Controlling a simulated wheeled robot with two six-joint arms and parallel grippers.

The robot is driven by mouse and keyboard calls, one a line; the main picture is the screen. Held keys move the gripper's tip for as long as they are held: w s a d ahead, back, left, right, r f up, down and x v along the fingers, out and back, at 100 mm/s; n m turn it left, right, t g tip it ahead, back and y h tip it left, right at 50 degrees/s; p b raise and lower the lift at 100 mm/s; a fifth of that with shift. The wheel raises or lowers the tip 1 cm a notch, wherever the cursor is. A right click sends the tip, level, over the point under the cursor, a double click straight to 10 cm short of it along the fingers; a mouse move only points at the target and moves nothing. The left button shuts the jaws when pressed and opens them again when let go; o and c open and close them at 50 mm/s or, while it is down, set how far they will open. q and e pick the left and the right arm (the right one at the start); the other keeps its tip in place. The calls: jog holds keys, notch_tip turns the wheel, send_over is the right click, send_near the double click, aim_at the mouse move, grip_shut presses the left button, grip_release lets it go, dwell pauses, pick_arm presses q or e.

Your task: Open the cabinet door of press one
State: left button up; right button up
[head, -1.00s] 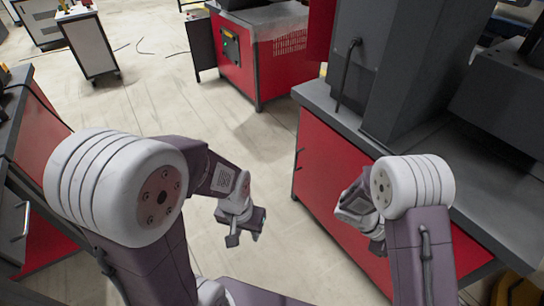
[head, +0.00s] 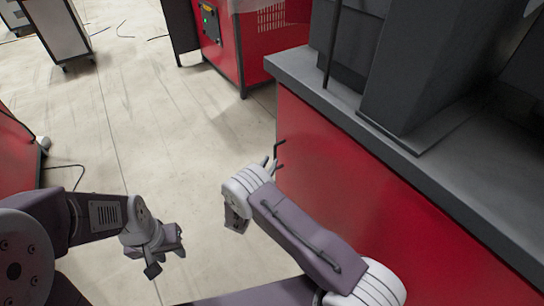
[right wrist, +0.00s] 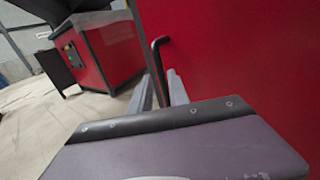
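The press cabinet (head: 345,185) is on the right in the head view, with a red front and a grey top. Its front is closed as far as I see. A dark bent handle (head: 279,150) stands out near its far left edge. The handle (right wrist: 158,68) also shows in the right wrist view, upright against the red panel. My right gripper (head: 269,163) is open at the handle; in the right wrist view its pale fingers (right wrist: 159,92) lie either side of the handle's lower part. Contact cannot be told. My left gripper (head: 167,260) appears open and empty over the floor.
Another red machine (head: 255,45) stands behind, with a dark control panel. A white wheeled cabinet (head: 57,30) is at the far left. A red cabinet edge (head: 18,155) and a cable (head: 68,170) are at left. The floor (head: 135,120) between is clear.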

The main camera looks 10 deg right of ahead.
aim_at(275, 155)
jog(key=b+x, duration=0.1)
jog(key=x, duration=0.3)
jog(key=shift+w+d+f+b, duration=0.15)
jog(key=shift+w+d+b, duration=0.1)
jog(key=shift+b, duration=0.15)
jog(key=shift+w+d, duration=0.15)
jog(key=shift+w, duration=0.15)
grip_shut()
dwell(0.8)
